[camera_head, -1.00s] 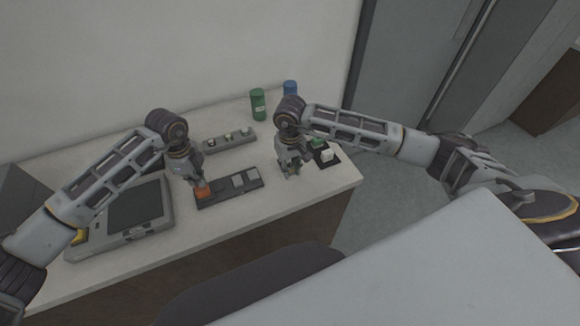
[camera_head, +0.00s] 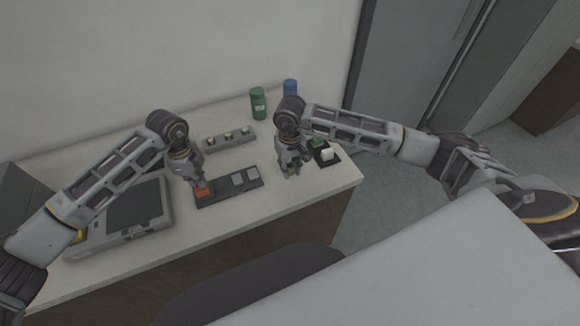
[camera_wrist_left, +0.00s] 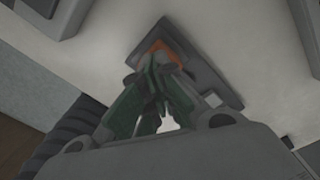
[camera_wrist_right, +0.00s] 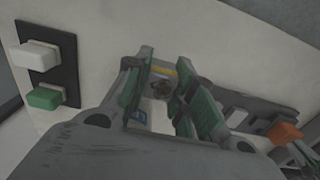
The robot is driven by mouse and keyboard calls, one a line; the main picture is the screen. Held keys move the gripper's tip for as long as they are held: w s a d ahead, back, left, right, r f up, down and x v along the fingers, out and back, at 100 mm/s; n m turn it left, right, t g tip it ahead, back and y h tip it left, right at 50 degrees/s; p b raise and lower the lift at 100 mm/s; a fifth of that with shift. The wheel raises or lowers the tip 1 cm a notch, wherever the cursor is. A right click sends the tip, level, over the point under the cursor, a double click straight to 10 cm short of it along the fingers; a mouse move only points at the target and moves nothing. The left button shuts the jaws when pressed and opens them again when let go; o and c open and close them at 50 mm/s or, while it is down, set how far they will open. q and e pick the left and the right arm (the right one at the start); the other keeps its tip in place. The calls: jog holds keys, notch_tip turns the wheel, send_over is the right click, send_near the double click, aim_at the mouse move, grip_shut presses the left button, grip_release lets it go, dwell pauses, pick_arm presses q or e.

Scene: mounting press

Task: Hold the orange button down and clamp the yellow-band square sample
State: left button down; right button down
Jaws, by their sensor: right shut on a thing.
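The orange button (camera_head: 203,192) is at the left end of a dark panel (camera_head: 226,200) on the counter. My left gripper (camera_head: 196,183) is right above it, fingertips together and seemingly touching it; the fingers partly hide it in the left wrist view (camera_wrist_left: 158,48). My right gripper (camera_head: 290,173) is low over the counter, right of the panel. In the right wrist view its fingers are shut on a small grey sample with a yellow band (camera_wrist_right: 161,68). The sample's lower part and its height above the counter are hard to tell.
Two grey squares (camera_head: 244,178) sit on the panel beside the button. A black holder with a white block (camera_head: 327,154) and a green block is just right of my right gripper. A grey strip (camera_head: 229,139), green bottle (camera_head: 258,103) and blue bottle stand behind. A screened device (camera_head: 135,205) is left.

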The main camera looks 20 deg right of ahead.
pick_arm(q)
jog(key=shift+f+b, duration=0.75)
jog(key=shift+f, duration=0.45)
pick_arm(e)
jog(key=shift+f, duration=0.7)
pick_arm(q)
jog(key=shift+s+f, duration=0.15)
jog(key=shift+f, duration=0.2)
pick_arm(e)
jog(key=shift+s+f, duration=0.2)
jog(key=shift+f, duration=0.25)
jog(key=shift+a, duration=0.1)
jog(key=w+a+r, duration=0.2)
jog(key=w+a, duration=0.1)
jog(key=a, duration=0.4)
jog(key=w+a+r, duration=0.3)
jog(key=w+a, duration=0.1)
jog(key=a, duration=0.4)
jog(key=shift+r, duration=0.3)
jog(key=shift+f, duration=0.25)
